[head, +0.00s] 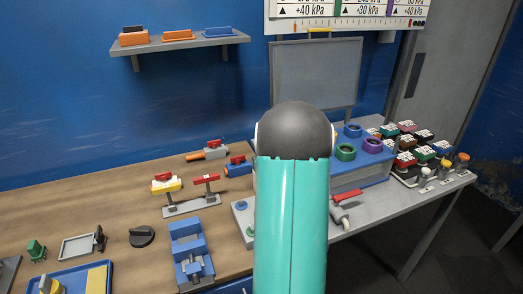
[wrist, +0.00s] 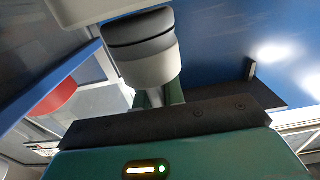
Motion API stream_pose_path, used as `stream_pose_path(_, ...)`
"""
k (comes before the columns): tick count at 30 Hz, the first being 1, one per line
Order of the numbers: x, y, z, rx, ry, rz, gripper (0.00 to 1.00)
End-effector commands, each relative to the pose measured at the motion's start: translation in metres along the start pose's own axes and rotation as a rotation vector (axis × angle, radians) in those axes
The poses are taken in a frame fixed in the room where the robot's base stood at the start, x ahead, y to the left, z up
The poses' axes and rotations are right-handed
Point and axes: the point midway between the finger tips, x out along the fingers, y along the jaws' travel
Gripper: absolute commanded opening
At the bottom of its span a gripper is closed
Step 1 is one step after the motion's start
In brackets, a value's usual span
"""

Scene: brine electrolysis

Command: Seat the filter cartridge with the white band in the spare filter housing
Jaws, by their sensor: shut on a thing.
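In the wrist view my gripper (wrist: 160,97) has its two green fingers shut on a rounded cylinder (wrist: 150,62). The cylinder is pale grey-white with a dark upper part; I take it for the filter cartridge. It stands up from the fingers, and its gripped end is partly hidden. In the head view my teal arm covers the middle, and the gripper and cartridge are hidden behind it. A blue unit there carries a green ring (head: 345,153), a purple ring (head: 373,146) and a blue ring (head: 353,131). I cannot tell which thing is the spare filter housing.
Several labelled coloured blocks (head: 407,143) and small orange-topped pieces (head: 462,159) stand at the right. A red-handled tool (head: 345,197) lies near the front edge. A blue vise (head: 190,252) and valves (head: 166,184) are at left. A red round part (wrist: 55,98) shows in the wrist view.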

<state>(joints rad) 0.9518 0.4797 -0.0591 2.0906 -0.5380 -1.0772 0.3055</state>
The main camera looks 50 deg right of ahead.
Motion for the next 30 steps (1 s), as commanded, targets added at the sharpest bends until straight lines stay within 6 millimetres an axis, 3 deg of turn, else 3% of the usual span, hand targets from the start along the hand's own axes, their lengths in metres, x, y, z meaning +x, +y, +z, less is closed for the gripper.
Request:
stream_pose_path(18, 0.0002, -0.0001, 0.0038, 0.000, 0.001, 0.000, 0.00)
stream_pose_path(19, 0.0002, -0.0001, 0.0033, -0.001, 0.001, 0.000, 0.17)
stream_pose_path(22, 0.0001, -0.0002, 0.0039, 0.000, 0.000, 0.000, 0.36)
stream_pose_path(30, -0.0004, -0.0007, 0.0053, 0.001, -0.005, 0.000, 0.36)
